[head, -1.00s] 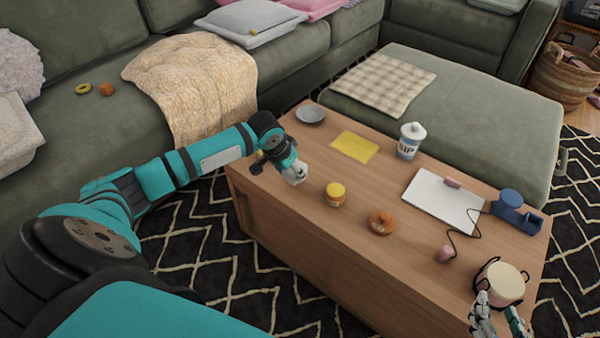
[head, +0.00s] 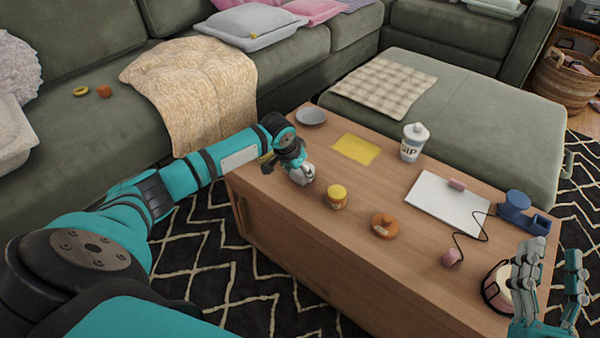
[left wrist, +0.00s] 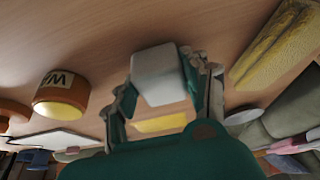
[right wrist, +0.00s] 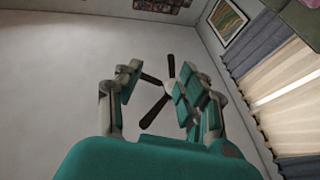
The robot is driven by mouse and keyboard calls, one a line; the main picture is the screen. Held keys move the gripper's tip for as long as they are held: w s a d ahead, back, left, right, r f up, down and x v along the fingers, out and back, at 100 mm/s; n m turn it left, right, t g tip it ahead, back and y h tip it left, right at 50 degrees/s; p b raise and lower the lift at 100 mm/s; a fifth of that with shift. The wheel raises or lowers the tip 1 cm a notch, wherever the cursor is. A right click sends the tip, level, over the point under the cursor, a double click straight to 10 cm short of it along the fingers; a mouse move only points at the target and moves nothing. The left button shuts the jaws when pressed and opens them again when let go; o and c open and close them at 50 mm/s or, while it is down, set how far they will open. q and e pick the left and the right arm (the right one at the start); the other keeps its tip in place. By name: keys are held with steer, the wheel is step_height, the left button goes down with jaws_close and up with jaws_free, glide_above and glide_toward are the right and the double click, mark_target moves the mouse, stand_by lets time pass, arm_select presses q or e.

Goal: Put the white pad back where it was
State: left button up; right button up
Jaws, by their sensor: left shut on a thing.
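The white pad (left wrist: 160,75) is a small, pale block between the fingers of my left gripper (left wrist: 165,95). In the head view my left gripper (head: 302,178) is low over the left part of the wooden coffee table (head: 300,225), shut on the pad, which is mostly hidden there by the fingers. I cannot tell whether the pad touches the table. My right gripper (head: 550,285) is open and empty at the table's near right corner. In the right wrist view its fingers (right wrist: 165,95) are apart, against the ceiling.

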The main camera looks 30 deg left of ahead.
stand_by(0.3)
arm_select(q)
steer(key=o, duration=1)
